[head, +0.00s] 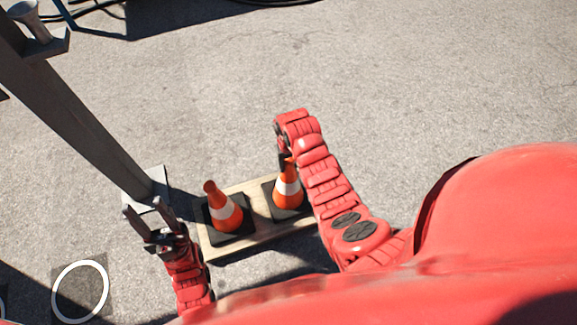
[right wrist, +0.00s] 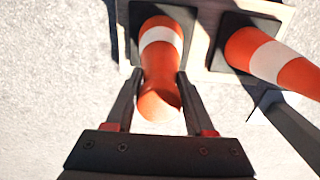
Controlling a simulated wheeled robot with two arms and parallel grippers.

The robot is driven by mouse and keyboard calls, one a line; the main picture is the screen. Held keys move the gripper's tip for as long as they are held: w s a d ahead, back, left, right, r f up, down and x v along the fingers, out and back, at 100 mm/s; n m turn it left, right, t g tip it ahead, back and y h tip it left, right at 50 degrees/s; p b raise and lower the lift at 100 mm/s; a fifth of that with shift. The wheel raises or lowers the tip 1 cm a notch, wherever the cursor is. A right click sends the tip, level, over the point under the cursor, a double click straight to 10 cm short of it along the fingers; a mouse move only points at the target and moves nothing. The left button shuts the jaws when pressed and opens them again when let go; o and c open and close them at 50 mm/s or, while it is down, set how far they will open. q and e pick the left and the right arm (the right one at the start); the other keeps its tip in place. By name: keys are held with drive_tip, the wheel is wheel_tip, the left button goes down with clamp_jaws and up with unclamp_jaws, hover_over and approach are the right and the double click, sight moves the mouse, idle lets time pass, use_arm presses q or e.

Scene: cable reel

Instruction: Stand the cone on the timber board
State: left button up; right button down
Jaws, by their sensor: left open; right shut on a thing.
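The timber board (head: 248,240) lies on the asphalt at lower centre in the head view. An orange and white cone (head: 287,187) is upright over its right part, its dark square base at the board; I cannot tell whether the base touches. My right gripper (head: 286,162) is shut on this cone near its top. In the right wrist view the fingers (right wrist: 157,88) lie on both sides of the cone (right wrist: 161,60). A second cone (head: 226,213) stands on the board's left part. My left gripper (head: 147,213) is open and empty, left of the board.
A grey steel post (head: 90,120) with a foot plate rises just left of the board, close to my left gripper. A white ring marking (head: 80,291) is on the ground at lower left. The asphalt (head: 430,90) to the right and behind is clear.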

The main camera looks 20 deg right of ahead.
drive_tip(key=shift+w+f, duration=0.1)
drive_tip(key=shift+f, duration=0.1)
drive_tip(key=shift+c, duration=1.3)
unclamp_jaws()
